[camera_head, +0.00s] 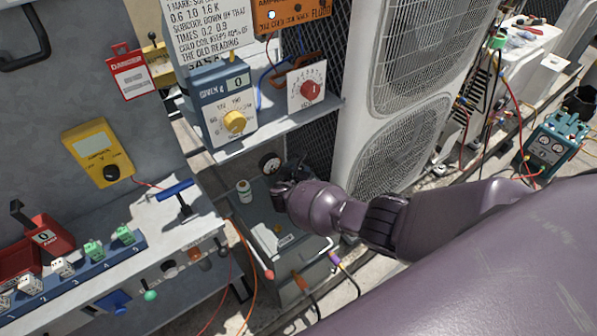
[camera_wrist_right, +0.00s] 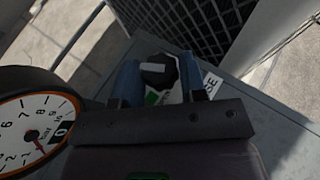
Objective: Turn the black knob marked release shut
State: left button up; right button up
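The black knob (camera_wrist_right: 157,70), with a pale bar across its top, sits on a grey panel in the right wrist view. A white label (camera_wrist_right: 207,84) ending in "SE" and a green mark lie beside it; the rest of the label is hidden. My right gripper (camera_wrist_right: 160,78) has its two blue fingertips on either side of the knob. I cannot tell whether they touch it. In the head view my right gripper (camera_head: 283,182) is over the back of a grey unit (camera_head: 252,218) and hides the knob. My left gripper is not in view.
A round gauge (camera_wrist_right: 35,120) stands close beside my right gripper; it also shows in the head view (camera_head: 269,163). A white bottle (camera_head: 244,190) stands on the grey unit. A shelf with a yellow-knobbed box (camera_head: 222,105) overhangs it. A white condenser (camera_head: 400,90) stands behind.

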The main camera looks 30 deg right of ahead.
jog(key=o, duration=0.3)
jog(key=shift+s+a+r, duration=0.15)
jog(key=shift+a+r, duration=0.05)
jog(key=p+v, duration=0.4)
jog(key=v, duration=0.5)
jog(key=shift+s, duration=0.1)
jog(key=shift+s+a+r, duration=0.1)
jog(key=shift+s+a, duration=0.2)
jog(key=shift+s, duration=0.05)
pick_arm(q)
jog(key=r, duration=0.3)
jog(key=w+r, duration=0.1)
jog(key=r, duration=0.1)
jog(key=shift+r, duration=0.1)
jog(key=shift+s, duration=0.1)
